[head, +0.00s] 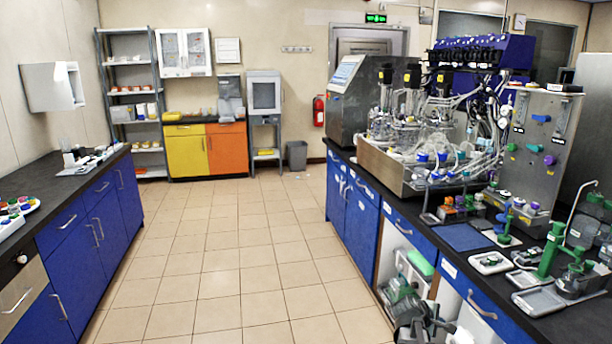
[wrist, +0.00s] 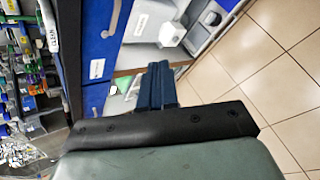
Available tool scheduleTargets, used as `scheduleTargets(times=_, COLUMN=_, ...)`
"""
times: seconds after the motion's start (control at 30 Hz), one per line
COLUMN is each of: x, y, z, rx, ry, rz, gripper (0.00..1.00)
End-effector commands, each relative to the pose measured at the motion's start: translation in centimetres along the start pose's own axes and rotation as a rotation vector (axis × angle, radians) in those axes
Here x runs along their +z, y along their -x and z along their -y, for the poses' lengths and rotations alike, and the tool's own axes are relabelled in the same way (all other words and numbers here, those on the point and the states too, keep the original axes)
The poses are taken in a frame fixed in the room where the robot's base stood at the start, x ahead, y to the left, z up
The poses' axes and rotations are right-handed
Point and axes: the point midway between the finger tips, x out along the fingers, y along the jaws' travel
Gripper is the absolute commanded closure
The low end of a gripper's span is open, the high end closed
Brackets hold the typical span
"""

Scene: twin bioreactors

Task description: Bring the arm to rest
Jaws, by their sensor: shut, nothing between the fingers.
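My gripper (wrist: 158,70) shows in the wrist view, its two dark blue fingers pressed together with nothing between them. It points toward the blue cabinet fronts (wrist: 98,50) and an open compartment of the right bench. In the head view, part of my grey-green arm shows low at the bottom, in front of the right bench (head: 335,195). The fingertips cannot be made out clearly there. I cannot tell from these frames whether the fingers touch the cabinet.
The right bench carries the bioreactors (head: 410,125), a blue mat (head: 460,237) and a green stand (head: 548,250). An open compartment holds a green-lidded box (head: 420,262). The left bench (head: 75,220) runs opposite. The tiled floor (head: 220,250) between them is clear.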

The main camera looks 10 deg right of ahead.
Motion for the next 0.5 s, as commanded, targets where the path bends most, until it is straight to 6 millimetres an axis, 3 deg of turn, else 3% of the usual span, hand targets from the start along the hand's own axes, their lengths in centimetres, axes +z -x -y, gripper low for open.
scheduleTargets(times=0.03, x=-2.3, y=1.0, z=2.1, rx=-0.045, ry=-0.054, rz=-0.04, gripper=1.0)
scheduleTargets(times=0.2, x=-9.1, y=4.7, z=9.1, rx=-0.236, ry=-0.262, rz=-0.141, gripper=1.0)
scheduleTargets(times=0.4, x=-15.4, y=10.1, z=17.7, rx=-0.493, ry=-0.467, rz=-0.186, gripper=1.0)
scheduleTargets(times=0.5, x=-17.4, y=12.6, z=21.2, rx=-0.606, ry=-0.54, rz=-0.181, gripper=1.0)
